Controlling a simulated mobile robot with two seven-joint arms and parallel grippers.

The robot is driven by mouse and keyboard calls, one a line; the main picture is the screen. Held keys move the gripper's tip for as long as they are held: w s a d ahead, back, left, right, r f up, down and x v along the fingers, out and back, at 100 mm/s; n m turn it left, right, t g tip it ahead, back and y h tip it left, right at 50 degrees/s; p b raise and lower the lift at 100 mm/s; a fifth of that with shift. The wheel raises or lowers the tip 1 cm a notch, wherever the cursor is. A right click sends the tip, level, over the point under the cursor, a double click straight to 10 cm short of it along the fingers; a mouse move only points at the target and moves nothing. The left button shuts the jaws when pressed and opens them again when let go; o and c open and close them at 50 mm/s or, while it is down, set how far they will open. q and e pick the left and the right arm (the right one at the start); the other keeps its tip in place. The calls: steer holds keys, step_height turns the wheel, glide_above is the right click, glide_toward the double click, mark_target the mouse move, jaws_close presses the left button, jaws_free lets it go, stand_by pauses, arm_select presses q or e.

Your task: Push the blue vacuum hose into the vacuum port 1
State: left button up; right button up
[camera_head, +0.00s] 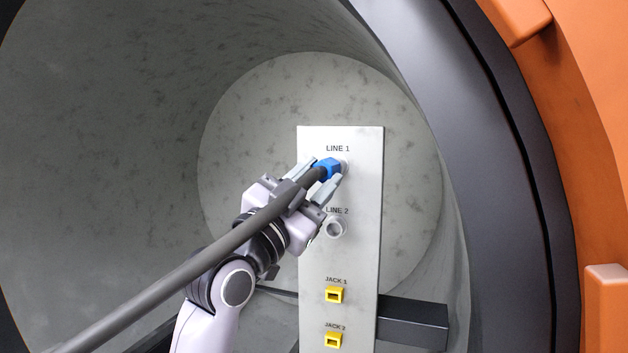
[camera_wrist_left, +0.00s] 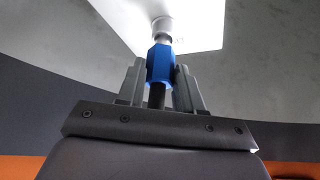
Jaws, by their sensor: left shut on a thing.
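The blue vacuum hose end (camera_head: 326,167) is a blue fitting on a thick dark grey hose (camera_head: 200,262) that runs to the lower left. My left gripper (camera_head: 326,182) is shut on it, just in front of the port under the "LINE 1" label. In the left wrist view the blue fitting (camera_wrist_left: 160,63) sits between the two fingers (camera_wrist_left: 159,85), its tip meeting the metal port (camera_wrist_left: 162,27) on the white panel. How deep it sits in the port I cannot tell. My right gripper is not in view.
The white panel (camera_head: 340,265) also carries an empty round "LINE 2" port (camera_head: 335,229) and yellow jacks (camera_head: 334,294) and (camera_head: 333,340) below. A dark box (camera_head: 413,324) is behind it at right. The curved chamber wall (camera_head: 110,150) surrounds everything.

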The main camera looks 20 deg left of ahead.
arm_select(q)
steer(key=shift+w, duration=0.85)
stand_by(0.6)
steer(key=o, duration=1.1)
steer(key=shift+f, duration=0.1)
steer(key=b+v, duration=0.1)
steer(key=v, duration=0.5)
step_height(320, 180, down, 31)
steer(key=s+a+n+g+y+p, duration=0.2)
steer(key=n+g+y+p, duration=0.15)
steer(key=n+g, duration=0.2)
steer(key=s+f+n+g+y+p, duration=0.1)
steer(key=s+f+g, duration=0.5)
steer(key=s+f, duration=1.4)
steer(key=shift+a+f+n+p, duration=0.15)
steer(key=shift+f+n+p, duration=0.15)
steer(key=shift+f+n, duration=0.4)
